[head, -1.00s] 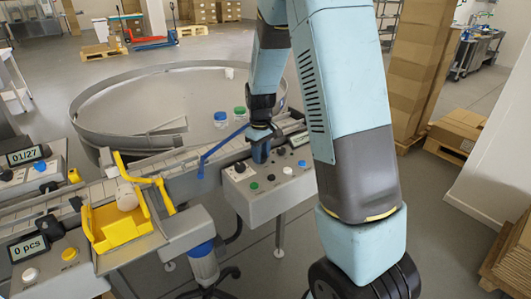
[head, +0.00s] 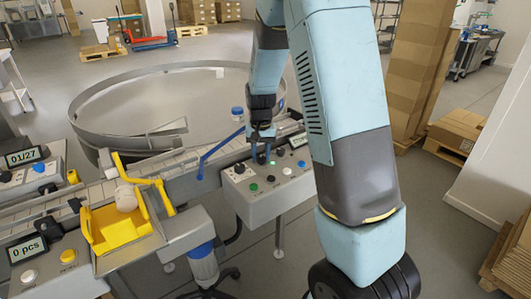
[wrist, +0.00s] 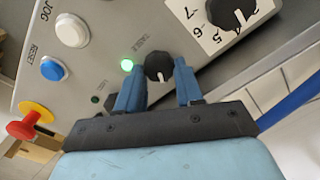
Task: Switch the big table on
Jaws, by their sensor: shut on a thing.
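The big round table (head: 150,95) stands at the back in the head view, with a low metal rim. A blue-lidded jar (head: 237,113) and a small white item (head: 219,72) are on it. The grey control box (head: 258,203) stands in front. My gripper (wrist: 159,70) is on its top panel, its two blue fingers on either side of the black table knob (wrist: 158,66) and shut on it. A green lamp (wrist: 127,65) beside the knob is lit. The gripper also shows in the head view (head: 262,158).
The panel also has a numbered dial (wrist: 232,12), a white jog button (wrist: 72,30), a blue reset button (wrist: 53,68) and a red emergency button (wrist: 22,127). A blue bar (head: 220,150) crosses the conveyor left of my gripper. A yellow holder (head: 112,228) is at left.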

